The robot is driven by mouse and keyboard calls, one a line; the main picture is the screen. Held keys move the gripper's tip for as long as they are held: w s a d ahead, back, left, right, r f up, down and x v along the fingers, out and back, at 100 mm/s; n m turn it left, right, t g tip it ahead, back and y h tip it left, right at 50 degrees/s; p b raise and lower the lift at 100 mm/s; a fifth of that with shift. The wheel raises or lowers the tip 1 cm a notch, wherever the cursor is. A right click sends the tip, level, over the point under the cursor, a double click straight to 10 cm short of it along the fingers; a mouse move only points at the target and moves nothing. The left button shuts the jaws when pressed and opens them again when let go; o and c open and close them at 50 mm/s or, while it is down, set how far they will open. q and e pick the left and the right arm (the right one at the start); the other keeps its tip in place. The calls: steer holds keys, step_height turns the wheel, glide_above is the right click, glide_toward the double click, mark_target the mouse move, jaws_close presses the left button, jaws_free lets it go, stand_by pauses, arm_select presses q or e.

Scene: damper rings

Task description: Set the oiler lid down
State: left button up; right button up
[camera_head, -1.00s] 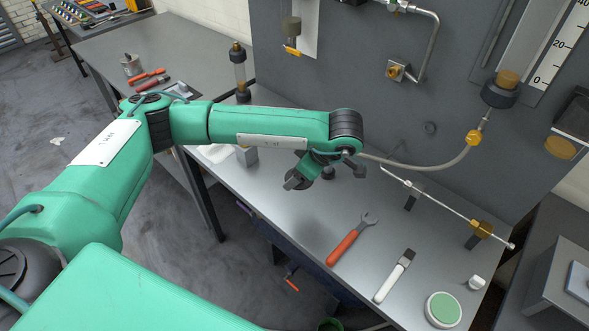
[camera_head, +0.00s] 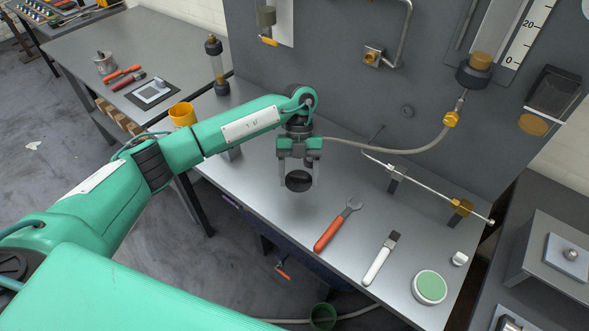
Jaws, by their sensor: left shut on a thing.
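My left gripper (camera_head: 299,182) points down over the metal bench, near its middle. Its two grey fingers are shut on a dark round disc, the oiler lid (camera_head: 299,180), which sits between the fingertips. The lid's face is turned toward the camera. It appears held above the bench top (camera_head: 255,190), but I cannot tell the exact gap. My right gripper is not in view.
An orange-handled wrench (camera_head: 335,227), a white-handled brush (camera_head: 380,260), a green-topped round tin (camera_head: 429,287) and a small white piece (camera_head: 460,259) lie to the right. A yellow cup (camera_head: 182,114) stands at left. A grey hose (camera_head: 400,150) runs behind. Bench around the lid is clear.

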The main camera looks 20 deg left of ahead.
arm_select(q)
steer(key=n+h, duration=0.1)
steer(key=n, duration=0.1)
steer(key=f+n+t, duration=0.1)
steer(key=shift+n+h, duration=0.4)
steer(key=n, duration=0.1)
steer(key=n+t+h, duration=0.1)
steer(key=n, duration=0.2)
steer(key=shift+w+a+f+t+h, duration=0.25)
steer(key=shift+w+f+t+h, duration=0.05)
steer(key=shift+w+f+t, duration=0.1)
steer(key=shift+r, duration=0.1)
steer(key=shift+r+p, duration=0.1)
steer(key=shift+p, duration=0.35)
step_height(320, 180, down, 4)
steer(key=shift+f+b, duration=0.15)
steer(key=shift+b, duration=1.1)
steer(key=shift+f, duration=0.45)
steer(key=shift+f, duration=0.15)
